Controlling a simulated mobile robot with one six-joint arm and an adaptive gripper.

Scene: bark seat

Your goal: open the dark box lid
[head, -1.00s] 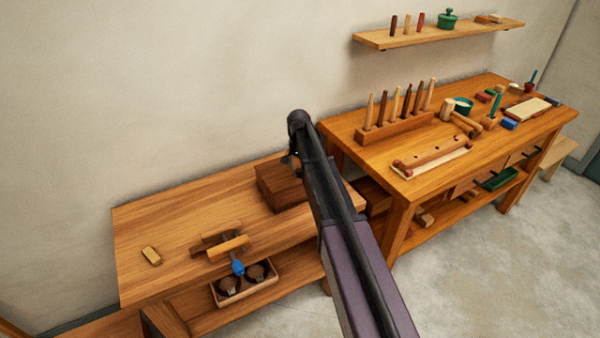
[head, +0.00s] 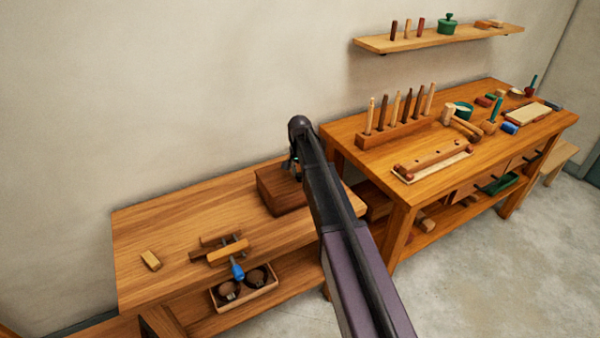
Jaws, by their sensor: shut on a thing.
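The dark box (head: 284,198) is a brown wooden block-like box on the low bench, near its right end by the wall. Its lid (head: 272,179) lies flat on top and looks closed. My gripper (head: 295,170) is over the right part of the lid, pointing down, and is shut on the lid, at its upper side. My arm hides the right side of the box and most of the fingertips, so the exact grip point is not visible.
A tray (head: 248,293) sits on the shelf below. The higher workbench (head: 370,165) stands close on the right. Bench left of the box is clear.

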